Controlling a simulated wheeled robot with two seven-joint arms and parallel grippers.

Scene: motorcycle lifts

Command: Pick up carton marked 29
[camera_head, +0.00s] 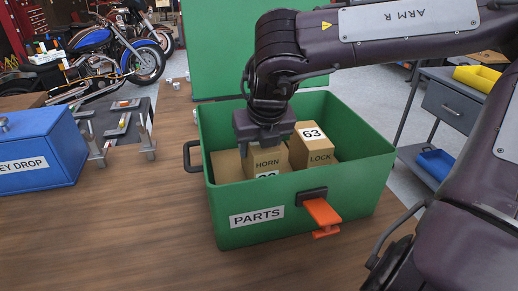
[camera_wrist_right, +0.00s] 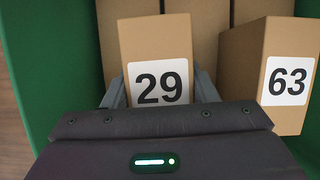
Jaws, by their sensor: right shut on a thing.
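The carton marked 29 (camera_wrist_right: 158,48) is brown cardboard with a white number label, in the middle of the right wrist view. In the head view it is the carton lettered HORN (camera_head: 266,160), inside the green PARTS box (camera_head: 290,222), its number mostly cut off by the box wall. My right gripper (camera_wrist_right: 160,92) reaches down into the box and is shut on this carton, one finger on each side. I cannot tell whether the carton is lifted off the bottom. My left gripper is not in view.
The carton marked 63, lettered LOCK (camera_head: 313,148), stands close on the right. Other cartons lie behind. The box has an orange latch (camera_head: 322,213) and a raised green lid (camera_head: 225,60).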

